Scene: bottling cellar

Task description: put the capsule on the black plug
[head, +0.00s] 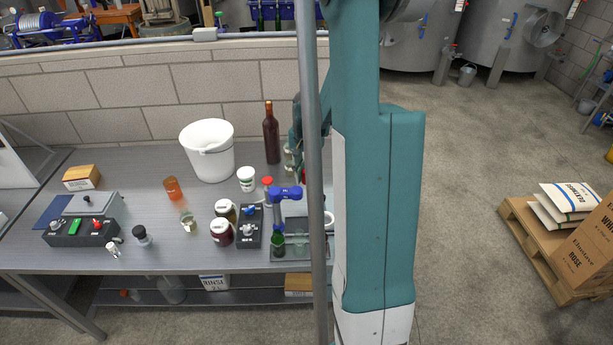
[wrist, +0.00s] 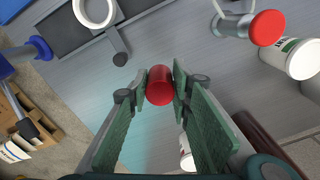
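My gripper (wrist: 160,88) shows in the wrist view with its two green-padded fingers on either side of a small red capsule (wrist: 160,86). Both pads appear to touch it, above the grey table. In the head view the gripper and capsule are hidden behind my arm and a grey post. A small jar-like piece with a black top (head: 140,232) stands near the table's front, left of centre. I cannot tell which of these is the black plug.
A dark wine bottle (head: 272,135), white bucket (head: 208,153) and small white tub (head: 247,178) stand towards the back. A red-topped piece (wrist: 267,27) is right of the gripper. A blue-headed stand (head: 285,193) and control box (head: 80,231) also occupy the table.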

